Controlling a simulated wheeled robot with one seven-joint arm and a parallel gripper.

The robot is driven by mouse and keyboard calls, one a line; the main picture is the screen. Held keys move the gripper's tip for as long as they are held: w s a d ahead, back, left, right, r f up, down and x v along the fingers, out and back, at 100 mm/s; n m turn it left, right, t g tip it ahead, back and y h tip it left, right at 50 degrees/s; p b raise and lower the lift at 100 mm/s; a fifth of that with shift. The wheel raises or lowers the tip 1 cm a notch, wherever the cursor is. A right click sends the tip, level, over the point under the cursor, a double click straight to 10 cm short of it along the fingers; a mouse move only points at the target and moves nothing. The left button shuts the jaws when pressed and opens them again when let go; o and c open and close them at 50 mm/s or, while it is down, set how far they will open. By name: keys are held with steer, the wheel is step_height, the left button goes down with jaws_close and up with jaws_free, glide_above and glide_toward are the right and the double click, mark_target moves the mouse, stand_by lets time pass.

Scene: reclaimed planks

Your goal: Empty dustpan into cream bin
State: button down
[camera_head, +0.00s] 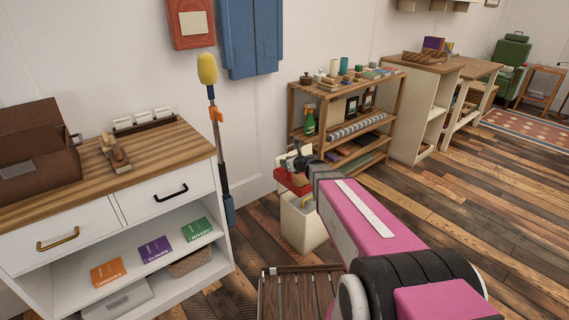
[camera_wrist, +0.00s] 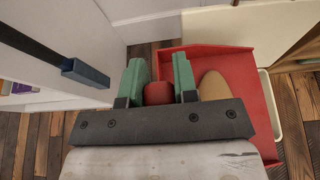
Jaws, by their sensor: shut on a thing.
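The red dustpan (camera_head: 291,184) is held above the cream bin (camera_head: 303,228), which stands on the floor right of the white cabinet. In the wrist view the dustpan (camera_wrist: 222,54) extends to the right of my gripper (camera_wrist: 159,66). The green fingers are shut on its red handle (camera_wrist: 158,93). A rounded tan thing (camera_wrist: 212,86) shows against the pan, partly hidden by the gripper's dark bar. Part of the bin's pale rim (camera_wrist: 270,112) shows below the pan's right edge. My gripper (camera_head: 302,165) is small and partly hidden in the head view. The bin's inside is mostly hidden.
The white cabinet (camera_head: 172,190) with a wooden top is on the left. A yellow-headed duster (camera_head: 208,70) stands against the wall beside it. A wooden shelf (camera_head: 345,120) is behind the bin. A slatted wooden piece (camera_head: 300,290) is in front. Floor to the right is clear.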

steer(key=w+d+m+g+y, duration=0.1)
steer(key=w+d+m+y, duration=0.4)
steer(key=w+d+m, duration=0.4)
steer(key=shift+w+d+g, duration=0.4)
steer(key=shift+w+d, duration=1.45)
steer(key=shift+d, duration=1.2)
steer(key=shift+f, duration=0.1)
